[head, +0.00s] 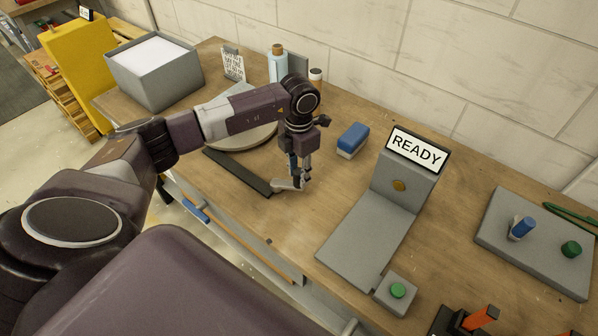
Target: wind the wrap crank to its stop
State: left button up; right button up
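I cannot make out for certain which thing is the wrap crank. A round grey turntable (225,138) lies on the bench behind my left forearm, which hides much of it. A dark flat bar (237,172) runs along the bench in front of the turntable. My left gripper (299,184) points down over the bench at the right end of this bar. A small light-grey piece (286,184) is at its fingertips; whether the fingers are closed on it is unclear. My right gripper is not in view.
A grey stand with a READY sign (417,151) and a green button box (398,290) are right of my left gripper. A blue block (353,138), bottles (278,65) and a grey bin (157,75) stand behind. A grey panel (545,262) with blue and green knobs is far right.

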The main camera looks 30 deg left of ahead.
pick_arm(q)
grip_shut()
jog(key=shift+w, duration=0.1)
